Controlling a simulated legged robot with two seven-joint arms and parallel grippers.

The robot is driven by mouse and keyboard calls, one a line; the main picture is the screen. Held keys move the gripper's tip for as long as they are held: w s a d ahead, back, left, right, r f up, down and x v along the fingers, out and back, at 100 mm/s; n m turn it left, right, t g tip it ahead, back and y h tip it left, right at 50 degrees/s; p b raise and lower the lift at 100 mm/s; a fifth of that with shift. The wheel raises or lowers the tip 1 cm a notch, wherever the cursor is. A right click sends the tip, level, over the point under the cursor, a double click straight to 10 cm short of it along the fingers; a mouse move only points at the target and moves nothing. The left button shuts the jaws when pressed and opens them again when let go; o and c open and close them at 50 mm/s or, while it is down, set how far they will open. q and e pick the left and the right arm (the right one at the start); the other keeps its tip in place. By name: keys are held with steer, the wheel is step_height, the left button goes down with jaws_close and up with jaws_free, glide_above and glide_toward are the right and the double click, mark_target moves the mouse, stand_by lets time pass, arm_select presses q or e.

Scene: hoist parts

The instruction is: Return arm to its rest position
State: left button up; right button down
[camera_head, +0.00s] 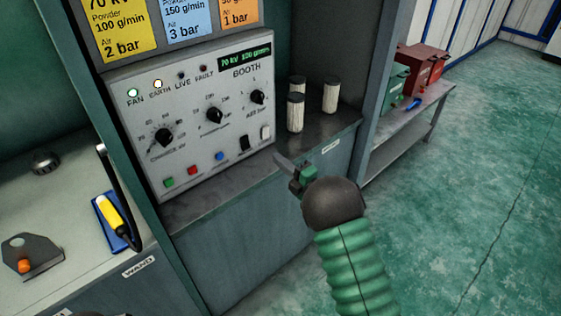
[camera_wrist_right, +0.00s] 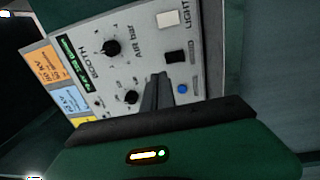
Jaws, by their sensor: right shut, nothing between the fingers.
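My right gripper (camera_head: 283,163) is in front of the lower right corner of the grey booth control panel (camera_head: 190,103), with its green arm coming up from the bottom. Its fingers are together and hold nothing. In the right wrist view the closed fingers (camera_wrist_right: 157,92) point at the panel face, near a blue button (camera_wrist_right: 182,89) and a black switch (camera_wrist_right: 176,57). I cannot tell whether the fingertips touch the panel. The panel has several black knobs, coloured buttons and a lit green display (camera_head: 244,57). The fan and earth lamps are lit. My left gripper is not in view.
Several white cylinders (camera_head: 295,112) stand on the dark shelf right of the panel. A yellow wand (camera_head: 114,215) lies in a blue holder on the left bench. Red (camera_head: 424,66) and green boxes sit on a side table at right. The floor at right is clear.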

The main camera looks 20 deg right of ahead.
steer(key=s+d+f+m+g+h, duration=0.35)
steer(key=s+m+h, duration=0.3)
steer(key=m, duration=0.55)
steer(key=s+a+f+m+g, duration=0.2)
steer(key=s+a+m+g, duration=0.15)
steer(key=s, duration=0.55)
steer(key=s+a+f+m+g, duration=0.2)
steer(key=s+a+m+g, duration=0.15)
steer(key=s, duration=0.55)
steer(key=s+a+f+m+g, duration=0.25)
steer(key=s+g, duration=0.25)
steer(key=s, duration=0.4)
step_height(320, 180, up, 13)
steer(key=p, duration=1.2)
steer(key=shift+d+f, duration=0.15)
steer(key=shift+w+m+t, duration=0.1)
steer(key=shift+m+t, duration=0.15)
